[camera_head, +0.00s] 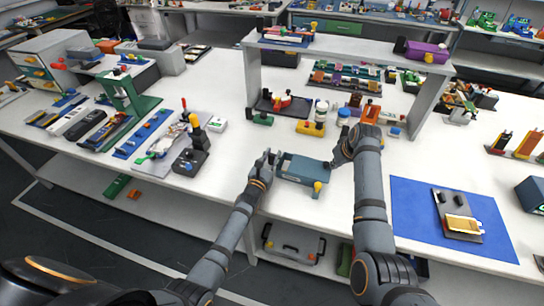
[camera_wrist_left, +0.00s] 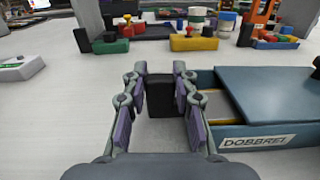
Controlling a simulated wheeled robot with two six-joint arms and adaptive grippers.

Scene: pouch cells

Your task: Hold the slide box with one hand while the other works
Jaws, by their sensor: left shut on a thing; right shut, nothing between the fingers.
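The slide box (camera_head: 303,169) is a teal-grey box near the front edge of the white table. In the left wrist view the slide box (camera_wrist_left: 262,137) has a label reading "DOBBREL", and a gap left of its lid shows a pale inside. My left gripper (camera_head: 266,160) is at the box's left end, with its fingers (camera_wrist_left: 160,95) around a dark block (camera_wrist_left: 188,97) beside that end. The join between block and box is partly hidden by a finger. My right gripper (camera_head: 339,160) is shut and empty at the box's right end; whether it touches is unclear.
A yellow-topped piece (camera_head: 317,187) is at the box's front right. A blue mat (camera_head: 410,205) with a dark tray lies to the right. A white shelf frame (camera_head: 350,52) stands behind, with small parts beneath. A black block (camera_head: 190,162) is to the left.

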